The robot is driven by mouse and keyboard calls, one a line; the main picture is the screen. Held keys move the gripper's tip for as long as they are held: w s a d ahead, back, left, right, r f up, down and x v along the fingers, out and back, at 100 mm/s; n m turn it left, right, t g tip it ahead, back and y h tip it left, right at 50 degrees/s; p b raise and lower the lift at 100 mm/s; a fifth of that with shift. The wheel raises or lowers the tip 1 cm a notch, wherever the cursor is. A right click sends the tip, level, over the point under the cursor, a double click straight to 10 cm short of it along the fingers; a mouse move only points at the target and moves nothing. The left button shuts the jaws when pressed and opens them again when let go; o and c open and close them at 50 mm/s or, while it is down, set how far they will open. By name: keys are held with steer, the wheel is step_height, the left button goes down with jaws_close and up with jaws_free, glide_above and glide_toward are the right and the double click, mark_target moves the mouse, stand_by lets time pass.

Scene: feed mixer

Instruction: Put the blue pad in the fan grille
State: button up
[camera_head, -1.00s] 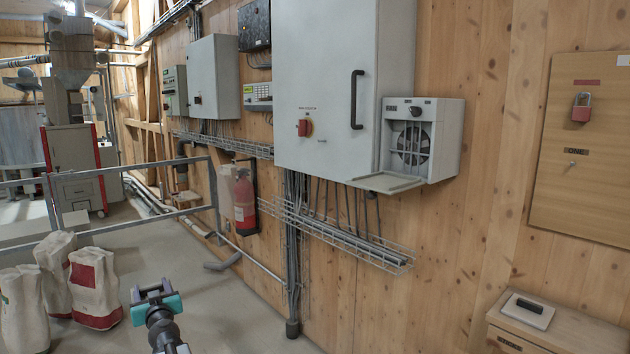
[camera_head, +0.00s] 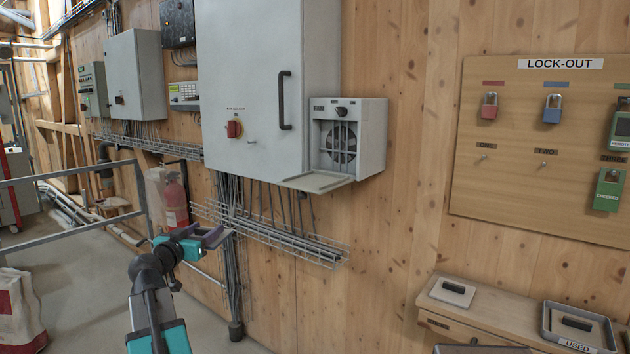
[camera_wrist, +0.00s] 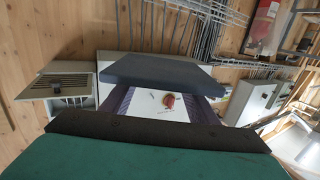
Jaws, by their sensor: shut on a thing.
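The fan grille (camera_head: 340,142) is a white box on the right side of the big grey cabinet. Its round fan opening shows, and its cover (camera_head: 318,182) hangs open below like a shelf. In the wrist view the slotted cover (camera_wrist: 62,84) is at the left. My gripper (camera_head: 212,237) is left of and below the grille, well apart from it, in front of the cable tray. In the wrist view it is shut on the dark blue pad (camera_wrist: 158,70), which juts out beyond the fingers. The pad is hard to make out in the head view.
The grey cabinet (camera_head: 250,90) has a red switch and a black handle. A wire cable tray (camera_head: 270,235) runs below it. A lock-out board (camera_head: 500,180) hangs right, above a wooden box and a USED tray (camera_head: 552,335). A metal railing (camera_head: 75,230) stands left.

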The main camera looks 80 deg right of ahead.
steer(key=s+r+m+g+y+p, duration=0.1)
steer(key=s+r+m+g, duration=0.1)
steer(key=s+r, duration=0.8)
steer(key=s+d+r+m+g+y+p, duration=0.1)
steer(key=s+r+m+g, duration=0.2)
steer(key=s+r, duration=0.7)
steer(key=s+g, duration=0.2)
steer(key=s, duration=0.5)
steer(key=shift+s+p, duration=0.3)
steer(key=shift+p, duration=0.05)
steer(key=shift+d, duration=0.1)
steer(key=p, duration=0.4)
glide_above(315, 181)
steer(key=shift+a+f, duration=0.45)
steer(key=shift+f, duration=0.25)
steer(key=shift+d, duration=0.15)
steer(key=shift+d+p, duration=0.35)
steer(key=shift+d, duration=0.2)
steer(key=shift+a+f+p, duration=0.1)
steer(key=shift+f+p, duration=0.55)
steer(key=shift+f, duration=1.2)
